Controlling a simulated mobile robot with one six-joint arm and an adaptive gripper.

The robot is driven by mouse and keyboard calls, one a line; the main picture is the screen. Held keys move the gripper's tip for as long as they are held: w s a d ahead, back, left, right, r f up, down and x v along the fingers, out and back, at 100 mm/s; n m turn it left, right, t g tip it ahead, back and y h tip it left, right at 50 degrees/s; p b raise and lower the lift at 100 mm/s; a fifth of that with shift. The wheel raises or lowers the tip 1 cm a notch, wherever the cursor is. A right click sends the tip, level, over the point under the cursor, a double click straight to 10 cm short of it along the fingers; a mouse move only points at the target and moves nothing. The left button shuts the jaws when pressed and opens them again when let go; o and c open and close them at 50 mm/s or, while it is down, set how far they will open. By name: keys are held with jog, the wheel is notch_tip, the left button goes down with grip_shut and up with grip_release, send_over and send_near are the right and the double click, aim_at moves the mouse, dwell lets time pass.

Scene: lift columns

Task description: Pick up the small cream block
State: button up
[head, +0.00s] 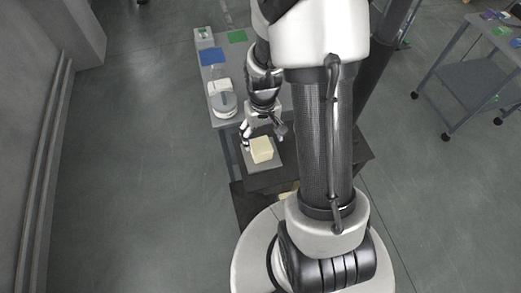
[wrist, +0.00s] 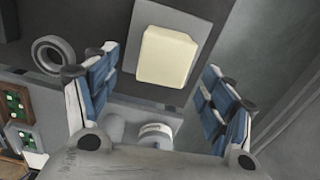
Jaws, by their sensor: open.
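The small cream block (head: 261,149) sits on a light grey plate (head: 268,166) on a dark surface. In the wrist view the cream block (wrist: 167,57) lies at the upper middle, on the grey plate (wrist: 199,12). My gripper (head: 264,133) is open close to the block in the head view. In the wrist view the blue-padded fingers of my gripper (wrist: 160,85) are spread wide, left and right of the block's near end. Nothing is held between them. I cannot tell the height of the fingers over the block.
A grey table (head: 208,89) behind carries a blue mat (head: 212,56), a green mat (head: 237,36) and a grey-white device (head: 223,103). In the wrist view a grey ring (wrist: 50,55) lies left of the block. A wheeled cart (head: 470,80) stands far right. Floor at left is clear.

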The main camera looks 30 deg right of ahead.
aim_at(261, 145)
jog(key=f, duration=0.2)
jog(key=f+b, duration=0.1)
jog(key=f, duration=0.3)
jog(key=shift+s+a+b, duration=0.1)
jog(key=shift+a+b, duration=0.25)
jog(key=shift+f, duration=0.45)
jog(key=shift+c, duration=0.3)
jog(key=shift+r, duration=0.1)
jog(key=c, duration=1.3)
